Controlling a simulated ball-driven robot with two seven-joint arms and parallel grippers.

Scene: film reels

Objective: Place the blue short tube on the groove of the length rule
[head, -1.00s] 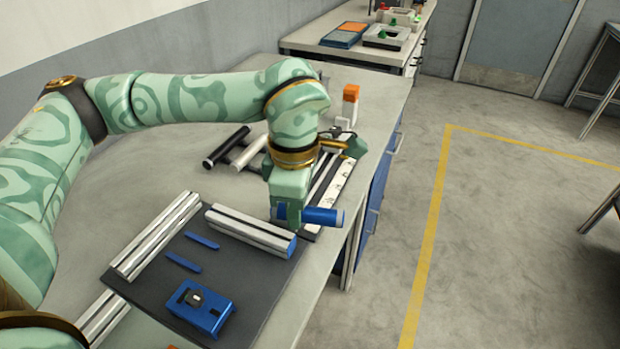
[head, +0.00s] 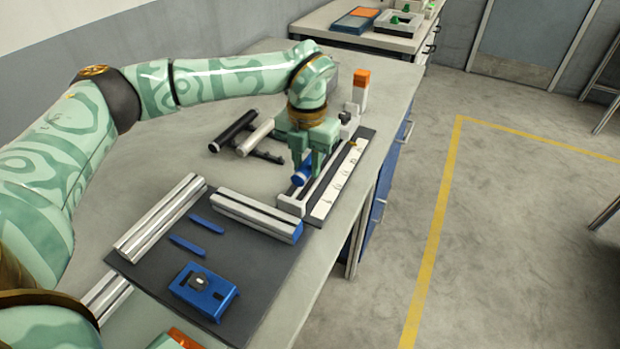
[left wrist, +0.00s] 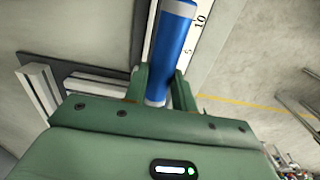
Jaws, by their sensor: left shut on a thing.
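The blue short tube (head: 302,173) is held in my left gripper (head: 312,168), whose fingers are shut on it. In the left wrist view the tube (left wrist: 173,45) stretches away from between the fingers (left wrist: 163,85), with a pale end at the top. The length rule (head: 337,182) lies along the right side of the bench, with a white numbered scale and a groove beside it. The tube is over or in the groove side, roughly in line with the rule. I cannot tell whether it touches the groove. My right gripper is not in view.
A black tube and a white tube (head: 256,137) lie on a rack left of the rule. A dark mat (head: 250,275) in front bears metal profiles, blue strips and a blue device (head: 203,291). An orange-topped block (head: 360,90) stands behind the rule.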

